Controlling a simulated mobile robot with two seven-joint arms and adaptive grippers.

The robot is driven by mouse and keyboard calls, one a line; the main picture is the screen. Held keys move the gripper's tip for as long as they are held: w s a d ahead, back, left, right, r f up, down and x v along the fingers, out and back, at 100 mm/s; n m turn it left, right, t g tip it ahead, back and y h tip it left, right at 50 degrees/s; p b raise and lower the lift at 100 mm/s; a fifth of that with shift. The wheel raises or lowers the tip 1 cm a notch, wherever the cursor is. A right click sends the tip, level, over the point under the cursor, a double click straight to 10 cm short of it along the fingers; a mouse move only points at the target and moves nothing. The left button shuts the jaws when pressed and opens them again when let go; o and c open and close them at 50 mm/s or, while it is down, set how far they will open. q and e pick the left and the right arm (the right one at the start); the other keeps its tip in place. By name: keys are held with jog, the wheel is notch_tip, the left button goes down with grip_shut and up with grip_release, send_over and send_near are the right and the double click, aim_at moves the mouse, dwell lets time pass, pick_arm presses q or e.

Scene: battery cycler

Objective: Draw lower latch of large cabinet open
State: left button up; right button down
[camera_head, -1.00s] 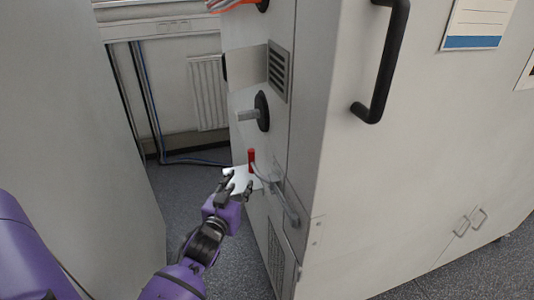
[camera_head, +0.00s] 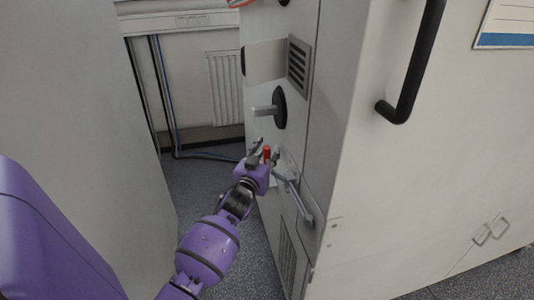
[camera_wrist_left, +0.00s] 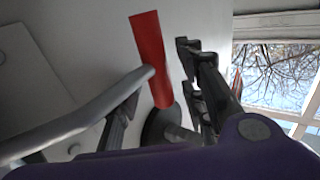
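The large cabinet (camera_head: 410,180) stands at the right, its narrow side facing my left arm. Low on that side is the lower latch, a grey lever (camera_head: 298,200) with a red piece (camera_head: 267,153) at its upper end. In the left wrist view the red piece (camera_wrist_left: 150,55) and the grey lever (camera_wrist_left: 85,115) show close up. My left gripper (camera_head: 265,155) is open at the red piece. In the wrist view the red piece stands between its fingers (camera_wrist_left: 160,95), and the left finger is partly hidden behind the lever. I cannot tell whether they touch. My right gripper is not in view.
Above the latch, a black round knob (camera_head: 280,107) with a grey pin and a vent (camera_head: 298,65) sit on the cabinet side. A black bar handle (camera_head: 412,75) sticks out from the front. A grey panel (camera_head: 85,110) bounds the narrow gap on the left.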

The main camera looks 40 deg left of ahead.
pick_arm(q)
grip_shut()
dwell(0.3)
jog(key=shift+f, duration=0.1)
